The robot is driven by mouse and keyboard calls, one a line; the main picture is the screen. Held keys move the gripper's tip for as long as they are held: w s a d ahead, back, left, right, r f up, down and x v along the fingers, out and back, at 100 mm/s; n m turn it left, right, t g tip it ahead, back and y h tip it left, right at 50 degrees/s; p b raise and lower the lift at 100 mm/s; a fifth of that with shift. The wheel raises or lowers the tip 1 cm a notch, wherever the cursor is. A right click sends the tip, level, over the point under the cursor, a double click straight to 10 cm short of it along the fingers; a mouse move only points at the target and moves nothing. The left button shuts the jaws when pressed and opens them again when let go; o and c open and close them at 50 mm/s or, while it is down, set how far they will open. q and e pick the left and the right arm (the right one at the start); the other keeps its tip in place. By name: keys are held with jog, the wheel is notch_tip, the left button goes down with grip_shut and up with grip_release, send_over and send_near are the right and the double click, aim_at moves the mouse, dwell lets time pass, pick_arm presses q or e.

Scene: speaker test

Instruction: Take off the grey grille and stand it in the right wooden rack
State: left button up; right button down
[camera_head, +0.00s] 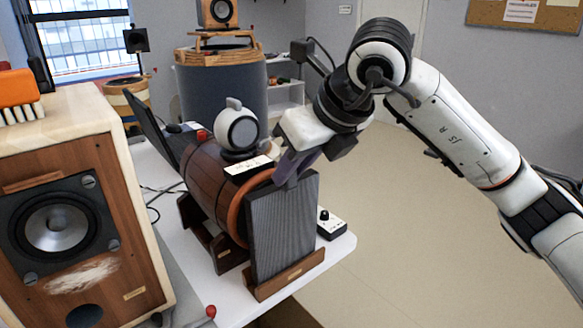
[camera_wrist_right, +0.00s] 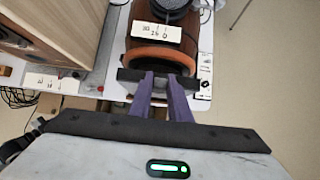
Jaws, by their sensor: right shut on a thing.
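The grey grille (camera_head: 283,230) is an upright dark ribbed panel in front of the barrel-shaped wooden speaker (camera_head: 215,180). Its lower edge is at the small wooden rack (camera_head: 285,275) near the table's front edge; I cannot tell if it rests fully in the slot. My right gripper (camera_head: 292,172) is shut on the grille's top edge, with purple fingers. In the right wrist view, the fingers of my right gripper (camera_wrist_right: 166,84) meet the grille's dark top edge (camera_wrist_right: 130,75), close to the speaker's orange rim (camera_wrist_right: 163,58). My left gripper is not in view.
A large wooden speaker cabinet (camera_head: 75,225) with an orange brush (camera_head: 18,95) on top stands at the left. A white ball-shaped device (camera_head: 237,130) sits on the barrel. A small control box (camera_head: 330,224) lies right of the grille. Open floor is at the right.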

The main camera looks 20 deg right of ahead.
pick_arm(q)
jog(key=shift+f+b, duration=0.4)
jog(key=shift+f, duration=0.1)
pick_arm(e)
jog(key=shift+f, duration=0.45)
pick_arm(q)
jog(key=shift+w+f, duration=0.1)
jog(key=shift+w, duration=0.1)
pick_arm(e)
jog(key=shift+f, duration=0.25)
jog(key=c, duration=1.6)
grip_release()
jog(key=shift+o, duration=0.2)
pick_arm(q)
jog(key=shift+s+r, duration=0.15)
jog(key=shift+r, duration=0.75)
pick_arm(e)
jog(key=v, duration=1)
jog(key=shift+s, duration=0.15)
